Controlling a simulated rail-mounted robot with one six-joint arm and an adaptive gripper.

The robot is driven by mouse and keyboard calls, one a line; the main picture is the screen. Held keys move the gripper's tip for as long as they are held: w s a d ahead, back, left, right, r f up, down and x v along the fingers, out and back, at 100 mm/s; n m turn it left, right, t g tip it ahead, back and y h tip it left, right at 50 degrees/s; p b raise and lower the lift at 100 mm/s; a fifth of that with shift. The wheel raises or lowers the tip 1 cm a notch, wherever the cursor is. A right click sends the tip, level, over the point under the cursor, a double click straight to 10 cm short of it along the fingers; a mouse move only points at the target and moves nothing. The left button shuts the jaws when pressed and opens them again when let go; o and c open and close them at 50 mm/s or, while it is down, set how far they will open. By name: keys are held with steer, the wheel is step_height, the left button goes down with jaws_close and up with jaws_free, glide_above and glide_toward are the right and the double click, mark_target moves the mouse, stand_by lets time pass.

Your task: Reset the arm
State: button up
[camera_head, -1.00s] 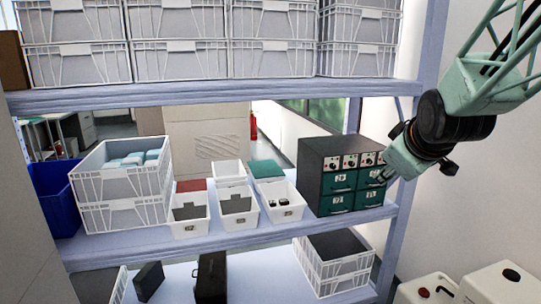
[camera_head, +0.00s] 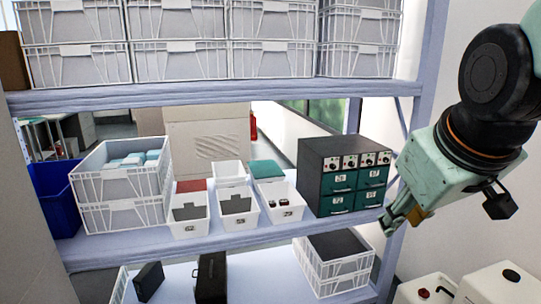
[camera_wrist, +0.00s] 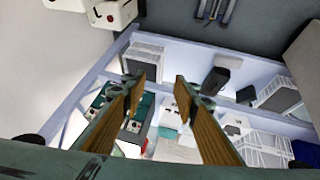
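My gripper (camera_head: 402,217) hangs at the right of the head view, in front of the shelf's right post. In the wrist view my gripper (camera_wrist: 160,82) shows two fingers well apart with nothing between them, so it is open and empty. The dark cabinet with green drawers (camera_head: 343,176) stands on the middle shelf, left of my gripper and apart from it. In the wrist view the cabinet's green drawers (camera_wrist: 136,127) show partly behind the left finger.
The shelf's right post (camera_head: 405,150) is close to my gripper. Small white bins (camera_head: 238,222) and stacked crates (camera_head: 121,187) stand on the middle shelf. White containers (camera_head: 427,291) stand at the lower right.

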steer(key=s+a+f+m+g, duration=0.1)
steer(key=s+a, duration=0.1)
steer(key=s, duration=0.8)
steer(key=s+a+f+m+g, duration=0.1)
steer(key=s+a+m, duration=0.1)
steer(key=s, duration=0.8)
steer(key=shift+g+y, duration=0.4)
steer(key=shift+a, duration=0.1)
stand_by(0.4)
